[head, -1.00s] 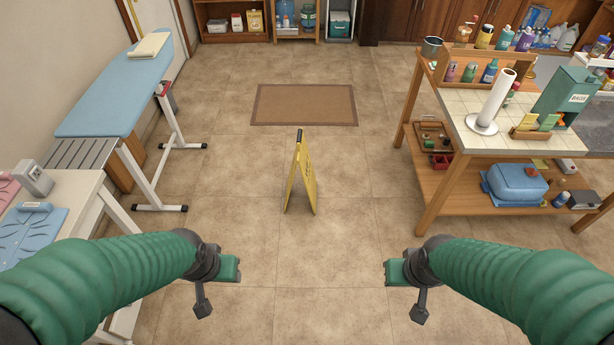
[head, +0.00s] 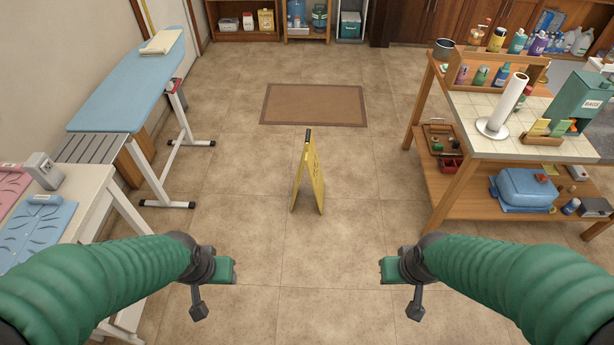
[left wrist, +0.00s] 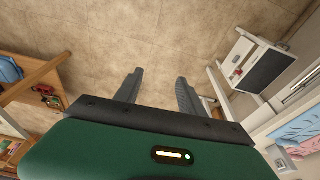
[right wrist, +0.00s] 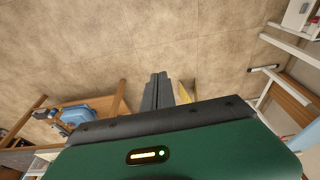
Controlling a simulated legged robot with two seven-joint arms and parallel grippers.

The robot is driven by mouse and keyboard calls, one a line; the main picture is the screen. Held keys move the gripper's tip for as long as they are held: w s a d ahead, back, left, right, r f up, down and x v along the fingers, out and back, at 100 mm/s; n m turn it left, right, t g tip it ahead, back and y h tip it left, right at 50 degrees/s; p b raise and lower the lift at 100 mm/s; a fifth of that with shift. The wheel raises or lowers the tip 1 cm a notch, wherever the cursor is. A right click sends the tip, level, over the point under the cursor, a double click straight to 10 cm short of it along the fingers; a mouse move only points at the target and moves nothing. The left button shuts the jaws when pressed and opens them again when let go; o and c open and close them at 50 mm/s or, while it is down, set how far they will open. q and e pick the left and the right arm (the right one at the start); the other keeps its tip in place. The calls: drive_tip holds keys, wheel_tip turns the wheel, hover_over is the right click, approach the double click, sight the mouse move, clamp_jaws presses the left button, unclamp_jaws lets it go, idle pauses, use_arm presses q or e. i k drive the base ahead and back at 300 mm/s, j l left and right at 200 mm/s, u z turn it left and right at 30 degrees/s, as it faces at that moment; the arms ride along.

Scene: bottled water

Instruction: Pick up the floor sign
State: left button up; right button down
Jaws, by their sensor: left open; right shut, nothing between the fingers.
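The yellow floor sign (head: 308,175) stands upright on the tiled floor in the head view, folded out as an A-frame with a dark top edge. It is ahead of my two arms and roughly midway between them. A yellow part of it also shows in the right wrist view (right wrist: 187,91), partly hidden behind my gripper housing. My left gripper (left wrist: 160,88) is open and empty over bare floor. My right gripper (right wrist: 158,88) is shut and empty. In the head view the fingers of both grippers are not clearly visible. Neither gripper touches the sign.
An ironing board (head: 130,90) and a white table (head: 85,190) stand on the left. A wooden shelf table (head: 480,215) with bottles and a paper roll stands on the right. A brown mat (head: 314,104) lies behind the sign. The floor around the sign is clear.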

sight(310, 156)
drive_tip(key=i+j+u, duration=0.2)
drive_tip(key=i, duration=1.15)
drive_tip(key=i+j+u, duration=0.15)
drive_tip(key=i, duration=1.2)
